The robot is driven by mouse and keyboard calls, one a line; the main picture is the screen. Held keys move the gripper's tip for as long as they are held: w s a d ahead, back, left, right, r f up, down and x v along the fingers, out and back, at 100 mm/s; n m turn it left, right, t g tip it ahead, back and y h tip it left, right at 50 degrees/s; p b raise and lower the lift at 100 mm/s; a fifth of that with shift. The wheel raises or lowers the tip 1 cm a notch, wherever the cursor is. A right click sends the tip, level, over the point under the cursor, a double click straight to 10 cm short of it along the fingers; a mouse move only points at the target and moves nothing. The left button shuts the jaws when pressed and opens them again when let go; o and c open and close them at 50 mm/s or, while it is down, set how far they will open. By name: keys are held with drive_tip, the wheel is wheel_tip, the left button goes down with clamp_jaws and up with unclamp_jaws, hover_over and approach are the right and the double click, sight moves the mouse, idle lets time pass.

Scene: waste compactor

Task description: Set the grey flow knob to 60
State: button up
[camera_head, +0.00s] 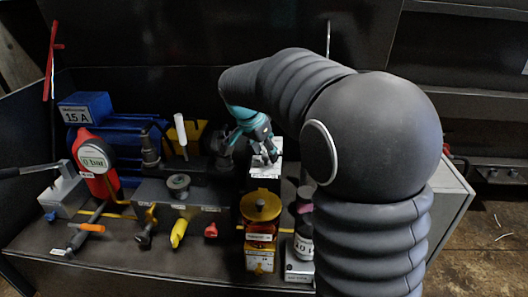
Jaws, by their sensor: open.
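My gripper (265,157) is teal and dark grey, points downward, and is open. Its fingertips are just above or at the top of a dark box with a white label (264,174); I cannot tell whether they touch it. I cannot tell for sure which part is the grey flow knob. A round grey-green knob (178,181) sits on the grey block at centre left. No scale reading of 60 is legible.
A red gauge reading 0 bar (95,161) and a blue motor marked 15 A (87,108) stand at left. A white-tipped lever (181,135) rises behind the grey block (150,191). A yellow round-topped unit (260,207) stands in front of my gripper.

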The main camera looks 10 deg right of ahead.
drive_tip(key=shift+f, duration=0.2)
clamp_jaws()
idle(0.3)
